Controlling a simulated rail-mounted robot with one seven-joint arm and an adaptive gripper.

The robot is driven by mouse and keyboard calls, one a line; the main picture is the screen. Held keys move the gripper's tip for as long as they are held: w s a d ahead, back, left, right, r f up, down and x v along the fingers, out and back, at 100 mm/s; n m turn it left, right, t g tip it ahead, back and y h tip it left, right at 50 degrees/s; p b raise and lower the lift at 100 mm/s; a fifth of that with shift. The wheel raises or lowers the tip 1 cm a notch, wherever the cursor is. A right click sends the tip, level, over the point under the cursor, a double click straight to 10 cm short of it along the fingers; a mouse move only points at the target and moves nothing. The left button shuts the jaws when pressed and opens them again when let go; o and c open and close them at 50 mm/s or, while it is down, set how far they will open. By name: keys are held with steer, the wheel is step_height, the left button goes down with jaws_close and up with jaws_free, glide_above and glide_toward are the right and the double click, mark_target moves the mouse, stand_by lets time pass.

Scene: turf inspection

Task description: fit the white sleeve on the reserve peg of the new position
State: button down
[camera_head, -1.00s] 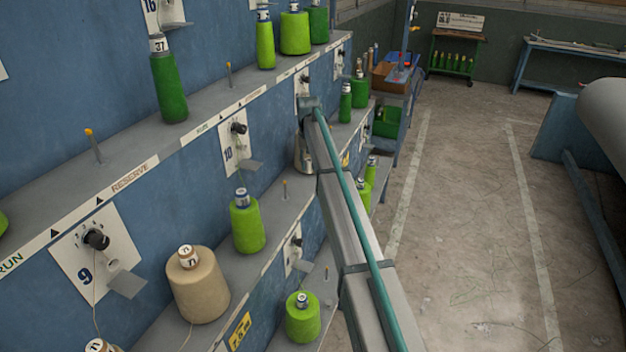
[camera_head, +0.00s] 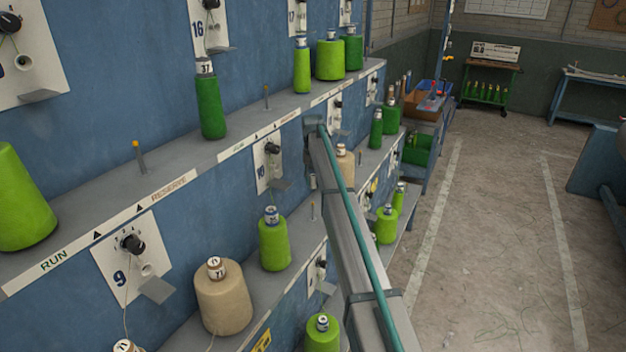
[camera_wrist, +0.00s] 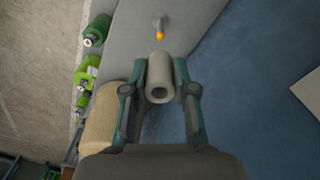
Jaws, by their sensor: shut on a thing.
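The white sleeve (camera_wrist: 160,78) is a short hollow tube, greyish in the wrist view, with its open end toward the camera. My gripper (camera_wrist: 159,68) is shut on it, one finger on each side. A thin peg with an orange tip (camera_wrist: 160,34) stands on a grey shelf (camera_wrist: 191,38) just beyond the sleeve in the wrist view. The sleeve and the peg look apart. In the head view my gripper and the sleeve are hidden behind my arm. An orange-tipped peg (camera_head: 138,155) stands by the RESERVE label (camera_head: 167,187); I cannot tell whether it is the same one.
A beige cone (camera_wrist: 98,122) stands close left of my gripper. Several green cones (camera_wrist: 97,30) line the left side of the wrist view. The blue wall (camera_wrist: 245,75) is on the right. The floor aisle (camera_head: 490,230) is clear.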

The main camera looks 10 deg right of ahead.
mark_target(313, 187)
steer(key=shift+f+b, duration=0.85)
steer(key=shift+f, duration=2)
steer(key=shift+f+b, duration=1.7)
steer(key=shift+f, duration=3.35)
steer(key=c, duration=0.8)
jaws_free()
steer(key=shift+c, duration=0.2)
step_height(313, 187, up, 12)
steer(key=shift+r, duration=0.1)
